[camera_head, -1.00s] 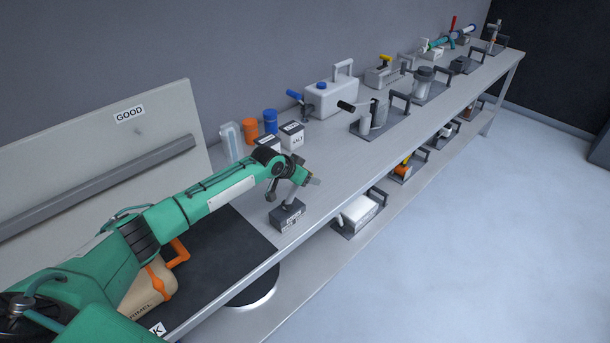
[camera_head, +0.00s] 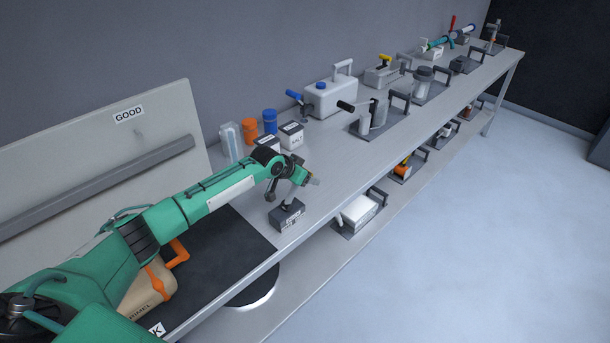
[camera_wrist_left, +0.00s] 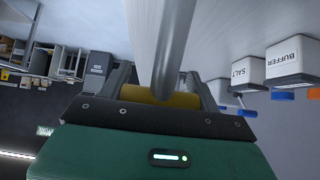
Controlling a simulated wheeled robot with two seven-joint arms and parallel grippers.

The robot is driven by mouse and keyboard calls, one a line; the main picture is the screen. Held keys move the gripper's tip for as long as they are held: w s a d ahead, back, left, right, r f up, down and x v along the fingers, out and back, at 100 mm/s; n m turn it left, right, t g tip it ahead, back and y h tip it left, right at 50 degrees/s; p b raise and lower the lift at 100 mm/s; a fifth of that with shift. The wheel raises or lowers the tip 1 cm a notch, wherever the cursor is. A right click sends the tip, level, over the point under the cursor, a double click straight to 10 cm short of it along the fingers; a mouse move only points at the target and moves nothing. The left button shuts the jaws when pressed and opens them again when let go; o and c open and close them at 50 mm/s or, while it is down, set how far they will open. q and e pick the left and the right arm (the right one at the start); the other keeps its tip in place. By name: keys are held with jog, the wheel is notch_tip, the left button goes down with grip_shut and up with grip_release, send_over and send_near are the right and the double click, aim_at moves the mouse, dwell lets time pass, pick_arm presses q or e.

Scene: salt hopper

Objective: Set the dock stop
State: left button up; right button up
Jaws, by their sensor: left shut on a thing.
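A small dark block with a white label (camera_head: 287,217) sits at the front part of the bench, beside the black mat; I take it for the dock stop, though its label is too small to read. A short grey post rises from it to my left gripper (camera_head: 299,178). In the left wrist view a round grey post (camera_wrist_left: 171,55) runs between the fingers, by a yellow part (camera_wrist_left: 160,97). My left gripper is shut on this post. Whether the block touches the bench all round I cannot tell. My right gripper is not in view.
A tan container with orange straps (camera_head: 150,297) lies partly under my arm on the black mat (camera_head: 225,262). Behind the gripper stand white labelled boxes (camera_head: 291,136), orange and blue jars (camera_head: 250,131) and a white canister (camera_head: 331,96). Bench space right of the block is clear.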

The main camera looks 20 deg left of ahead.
pick_arm(q)
jog(key=shift+s+f, duration=0.3)
jog(key=shift+f, duration=0.35)
jog(key=o, duration=1.1)
jog(key=shift+o, duration=1.4)
jog(key=shift+w+r, duration=0.1)
jog(key=shift+r, duration=0.15)
jog(key=shift+r, duration=0.1)
jog(key=shift+a+r, duration=0.2)
jog(key=shift+r, duration=0.1)
jog(key=b+v, duration=0.3)
jog(key=v, duration=1)
jog(key=shift+b, duration=0.3)
jog(key=shift+f, duration=0.1)
jog(key=shift+c, duration=0.4)
